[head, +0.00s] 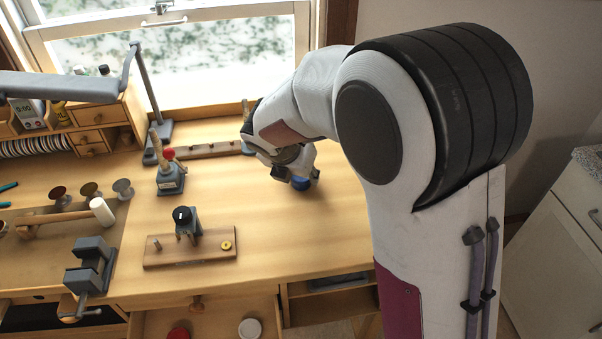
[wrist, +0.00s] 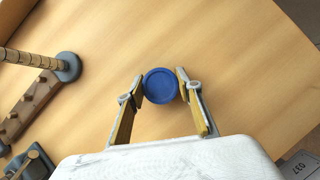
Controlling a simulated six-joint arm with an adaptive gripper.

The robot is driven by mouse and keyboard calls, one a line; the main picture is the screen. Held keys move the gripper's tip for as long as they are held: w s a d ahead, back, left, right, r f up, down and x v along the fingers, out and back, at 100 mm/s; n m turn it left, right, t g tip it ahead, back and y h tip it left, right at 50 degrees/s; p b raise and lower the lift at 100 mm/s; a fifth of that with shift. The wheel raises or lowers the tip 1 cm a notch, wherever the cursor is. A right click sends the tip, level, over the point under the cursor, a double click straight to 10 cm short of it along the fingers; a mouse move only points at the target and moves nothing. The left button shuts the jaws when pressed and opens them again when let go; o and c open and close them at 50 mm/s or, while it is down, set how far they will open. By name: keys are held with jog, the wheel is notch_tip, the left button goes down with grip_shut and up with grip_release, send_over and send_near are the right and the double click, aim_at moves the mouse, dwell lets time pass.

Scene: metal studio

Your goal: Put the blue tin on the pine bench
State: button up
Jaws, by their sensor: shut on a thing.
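The blue tin (wrist: 160,86) is small and round, seen from above between the two fingers of my gripper (wrist: 160,89) in the wrist view. The fingers are shut on its sides.
A wooden rail with a post (head: 208,150) stands behind my gripper. A red-topped tool (head: 170,176) stands left. An open drawer (head: 215,310) juts out in front. Bench around the tin is clear.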

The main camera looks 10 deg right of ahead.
jog(key=shift+f, duration=0.15)
jog(key=o, duration=1.1)
jog(key=v, duration=1.2)
dwell(0.5)
